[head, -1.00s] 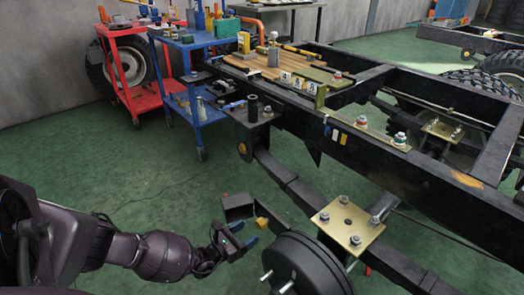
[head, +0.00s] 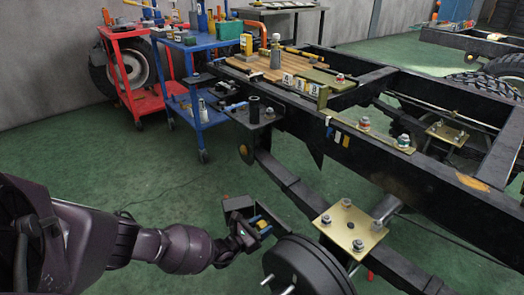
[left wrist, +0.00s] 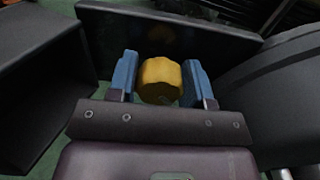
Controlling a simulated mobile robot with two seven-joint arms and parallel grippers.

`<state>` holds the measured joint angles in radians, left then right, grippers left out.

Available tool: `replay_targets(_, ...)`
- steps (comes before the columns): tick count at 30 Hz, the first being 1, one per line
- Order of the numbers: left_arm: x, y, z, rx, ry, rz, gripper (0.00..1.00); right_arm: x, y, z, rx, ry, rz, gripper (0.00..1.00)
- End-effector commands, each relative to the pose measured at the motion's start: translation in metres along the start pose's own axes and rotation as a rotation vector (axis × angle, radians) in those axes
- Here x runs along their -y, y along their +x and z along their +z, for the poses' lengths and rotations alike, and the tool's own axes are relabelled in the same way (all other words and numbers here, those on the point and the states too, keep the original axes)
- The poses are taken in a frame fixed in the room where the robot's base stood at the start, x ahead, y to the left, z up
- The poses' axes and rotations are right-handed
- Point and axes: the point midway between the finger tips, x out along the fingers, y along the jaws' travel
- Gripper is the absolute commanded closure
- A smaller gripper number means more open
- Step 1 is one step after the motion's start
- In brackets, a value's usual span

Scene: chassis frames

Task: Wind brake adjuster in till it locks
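The brake adjuster shows as a yellow knob (left wrist: 160,80) in the left wrist view. It sits in front of a dark plate (left wrist: 170,30). My left gripper (left wrist: 160,82) has one blue finger on each side of the knob. The fingers lie very close to its sides; I cannot tell whether they press on it. My right gripper is not in view.
The black chassis frame (head: 400,165) runs across the right, with a brass-coloured plate (head: 352,229) above the drum. A blue cart (head: 185,80) and a red cart (head: 125,68) stand at the back left. The green floor on the left is clear.

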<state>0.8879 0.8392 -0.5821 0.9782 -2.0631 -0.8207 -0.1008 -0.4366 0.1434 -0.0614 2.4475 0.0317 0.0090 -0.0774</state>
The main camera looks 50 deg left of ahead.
Motion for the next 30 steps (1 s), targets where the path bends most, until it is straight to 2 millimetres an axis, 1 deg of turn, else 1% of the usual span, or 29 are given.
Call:
replay_targets(1,0.0,-0.0002,0.0,0.0,0.0,0.0,0.62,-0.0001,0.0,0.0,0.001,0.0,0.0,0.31)
replay_targets(3,-0.0001,-0.0002,0.0,0.0,0.0,0.0,0.73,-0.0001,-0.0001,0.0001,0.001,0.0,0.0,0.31)
replay_targets(5,-0.0001,-0.0002,-0.0001,0.0,0.0,0.0,0.81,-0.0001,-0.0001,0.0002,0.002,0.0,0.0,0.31)
replay_targets(11,-0.0002,-0.0003,-0.0001,0.0,0.012,0.0,0.81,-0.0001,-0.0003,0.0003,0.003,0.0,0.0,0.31)
replay_targets(17,0.0001,-0.0002,0.0,0.0,0.082,0.0,0.8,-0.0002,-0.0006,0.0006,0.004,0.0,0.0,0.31)
replay_targets(23,0.0007,-0.0001,0.0,0.0,0.226,-0.001,0.8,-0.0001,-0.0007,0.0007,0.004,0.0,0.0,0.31)
replay_targets(30,0.0016,-0.0003,-0.0006,0.0,0.451,-0.001,0.8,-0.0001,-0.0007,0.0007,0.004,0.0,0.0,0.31)
